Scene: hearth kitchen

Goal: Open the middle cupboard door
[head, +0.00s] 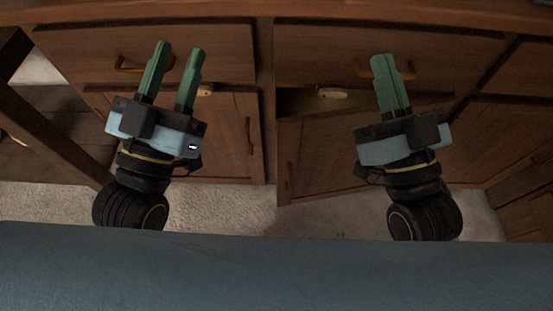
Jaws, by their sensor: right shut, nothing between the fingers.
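The middle cupboard door (320,160) is a brown wooden panel below a drawer, with an upright handle (290,167) near its left edge. It stands partly open: its left side is swung out toward me, and a dark gap shows above its top edge. My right gripper (380,58) is shut and empty, above the door and in front of the drawer handle; it hides part of the door's right side. I cannot tell whether it touches anything. My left gripper (178,50) is open and empty in front of the left drawer, with its fingers apart.
The left cupboard door (215,140) has a handle (250,136) on its right. Drawers with bar handles (130,68) run above the doors. Small pale pieces (332,93) show near the door tops. A wooden post (50,140) crosses at left. Bare floor (235,210) lies below.

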